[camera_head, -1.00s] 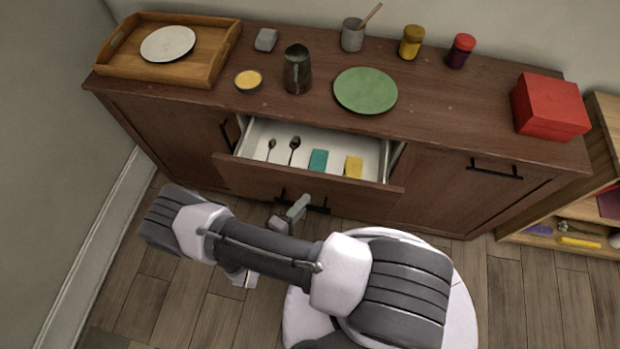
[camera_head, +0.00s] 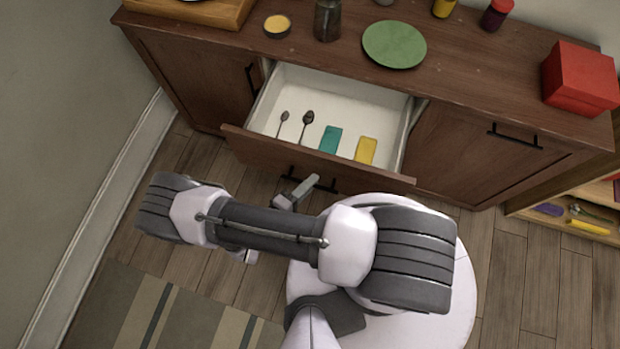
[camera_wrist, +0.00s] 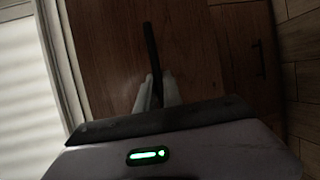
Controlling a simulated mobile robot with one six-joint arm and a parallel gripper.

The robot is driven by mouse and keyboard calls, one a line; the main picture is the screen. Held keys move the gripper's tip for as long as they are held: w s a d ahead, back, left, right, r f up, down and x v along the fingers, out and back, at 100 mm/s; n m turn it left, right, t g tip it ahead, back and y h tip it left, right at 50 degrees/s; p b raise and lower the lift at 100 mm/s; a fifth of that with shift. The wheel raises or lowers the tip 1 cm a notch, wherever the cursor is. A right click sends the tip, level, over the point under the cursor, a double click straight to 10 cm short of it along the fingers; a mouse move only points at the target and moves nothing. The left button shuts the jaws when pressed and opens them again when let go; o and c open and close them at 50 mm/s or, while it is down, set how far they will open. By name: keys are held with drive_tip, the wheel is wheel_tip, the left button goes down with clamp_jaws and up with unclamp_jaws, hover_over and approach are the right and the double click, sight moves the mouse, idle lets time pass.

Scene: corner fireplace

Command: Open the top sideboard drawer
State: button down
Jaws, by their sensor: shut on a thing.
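The top sideboard drawer (camera_head: 265,148) is pulled out of the dark wooden sideboard (camera_head: 455,75), and its white inside shows. In it lie two dark spoons (camera_head: 306,122), a teal block (camera_head: 330,139) and a yellow block (camera_head: 366,150). My gripper (camera_head: 302,190) is at the middle of the drawer front, shut on the black bar handle (camera_head: 324,183). In the wrist view the handle (camera_wrist: 151,50) runs between my two pale fingers (camera_wrist: 157,92). My arm partly hides the floor in front of the drawer.
On the sideboard top stand a green plate (camera_head: 394,45), a dark jug (camera_head: 327,20), a yellow-topped bowl (camera_head: 277,26) and a red box (camera_head: 581,77). A low shelf (camera_head: 560,224) stands at the right. A striped rug (camera_head: 175,310) lies on the floor at the lower left.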

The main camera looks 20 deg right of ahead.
drive_tip(key=c, duration=1.8)
unclamp_jaws()
drive_tip(key=p+v, duration=0.2)
drive_tip(key=v, duration=1.5)
drive_tip(key=shift+a+r, duration=0.15)
drive_tip(key=shift+a, duration=0.1)
